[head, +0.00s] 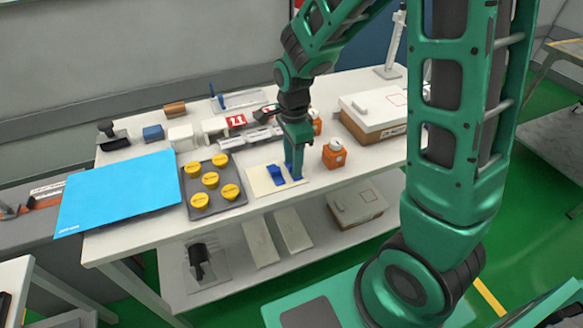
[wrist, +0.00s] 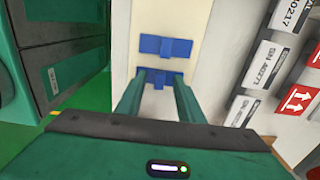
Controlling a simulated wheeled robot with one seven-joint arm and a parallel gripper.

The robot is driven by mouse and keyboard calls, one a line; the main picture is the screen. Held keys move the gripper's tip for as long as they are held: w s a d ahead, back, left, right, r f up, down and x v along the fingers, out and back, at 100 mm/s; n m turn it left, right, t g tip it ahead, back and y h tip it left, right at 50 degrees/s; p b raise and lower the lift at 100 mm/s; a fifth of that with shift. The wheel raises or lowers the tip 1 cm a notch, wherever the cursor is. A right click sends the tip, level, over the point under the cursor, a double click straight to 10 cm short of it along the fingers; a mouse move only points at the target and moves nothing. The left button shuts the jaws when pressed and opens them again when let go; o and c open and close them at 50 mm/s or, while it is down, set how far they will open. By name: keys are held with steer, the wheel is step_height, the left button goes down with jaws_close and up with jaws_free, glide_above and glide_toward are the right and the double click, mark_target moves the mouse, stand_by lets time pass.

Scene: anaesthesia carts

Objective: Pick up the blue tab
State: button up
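Two blue tabs stand on a cream plate (head: 262,187) at the table's front edge. One blue tab (head: 275,176) shows clear of my gripper in the head view; in the wrist view a blue tab (wrist: 165,47) lies beyond the fingertips. The other blue tab (wrist: 160,79) is at my gripper (wrist: 161,76), with its middle between the two fingertips and its ends partly hidden by them. The fingers are apart, with a gap between them; I cannot tell whether they touch the tab. In the head view my gripper (head: 294,170) points down over the plate's right part.
A dark tray with yellow round pieces (head: 209,185) and a blue mat (head: 120,192) lie to the left. An orange bottle (head: 334,154) stands close on the right, with a white-lidded box (head: 377,110) behind it.

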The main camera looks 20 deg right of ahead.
mark_target(290, 166)
steer(key=shift+c, duration=0.6)
jaws_close()
steer(key=shift+r, duration=0.55)
steer(key=r, duration=0.2)
steer(key=a+r, duration=0.1)
steer(key=shift+s+a+r, duration=0.1)
steer(key=shift+s+r, duration=0.15)
steer(key=shift+r, duration=0.15)
steer(key=s+a+r, duration=0.5)
steer(key=a+r, duration=0.1)
steer(key=a, duration=0.3)
steer(key=shift+s, duration=0.1)
